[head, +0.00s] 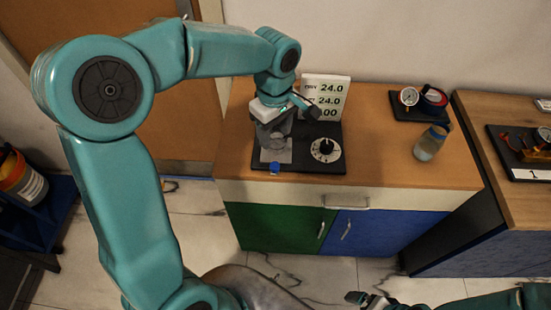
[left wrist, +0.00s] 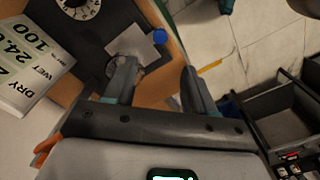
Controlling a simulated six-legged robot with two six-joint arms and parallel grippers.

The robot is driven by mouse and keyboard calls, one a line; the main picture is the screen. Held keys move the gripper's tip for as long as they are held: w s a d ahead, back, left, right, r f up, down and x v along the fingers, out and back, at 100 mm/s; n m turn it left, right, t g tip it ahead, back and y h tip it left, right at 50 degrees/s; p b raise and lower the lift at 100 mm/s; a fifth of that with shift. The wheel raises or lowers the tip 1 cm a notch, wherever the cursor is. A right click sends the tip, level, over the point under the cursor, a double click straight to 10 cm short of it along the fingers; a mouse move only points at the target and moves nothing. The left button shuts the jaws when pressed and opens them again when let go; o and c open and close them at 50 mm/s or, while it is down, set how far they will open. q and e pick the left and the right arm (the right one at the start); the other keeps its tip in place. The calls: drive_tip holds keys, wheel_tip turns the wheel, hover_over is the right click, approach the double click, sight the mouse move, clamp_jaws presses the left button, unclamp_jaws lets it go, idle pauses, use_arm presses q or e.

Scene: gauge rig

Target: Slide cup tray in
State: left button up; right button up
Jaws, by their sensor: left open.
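A flat grey plate (head: 276,156) with a blue knob (head: 275,168) at its front lies on the black board; I take it for the cup tray. In the left wrist view the plate (left wrist: 131,42) and blue knob (left wrist: 159,36) show beyond the fingers. My left gripper (head: 276,138) points down above the plate. Its fingers are apart with nothing clearly held between them (left wrist: 157,68); the left finger covers part of the plate and a greyish round thing. I cannot tell whether it touches them. My right gripper (head: 362,298) is low at the bottom edge, its jaws unclear.
The black board (head: 320,162) also carries a white dial (head: 326,150) and a number sign (head: 328,92) behind. A gauge (head: 409,97) and a glass jar (head: 430,142) stand at right on the cabinet top (head: 385,165). Bare wood lies between board and jar.

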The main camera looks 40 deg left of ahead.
sight(275, 164)
use_arm(q)
wheel_tip(275, 164, down, 13)
drive_tip(key=shift+r+p, duration=0.15)
drive_tip(key=shift+p, duration=0.35)
drive_tip(key=shift+w, duration=0.1)
clamp_jaws()
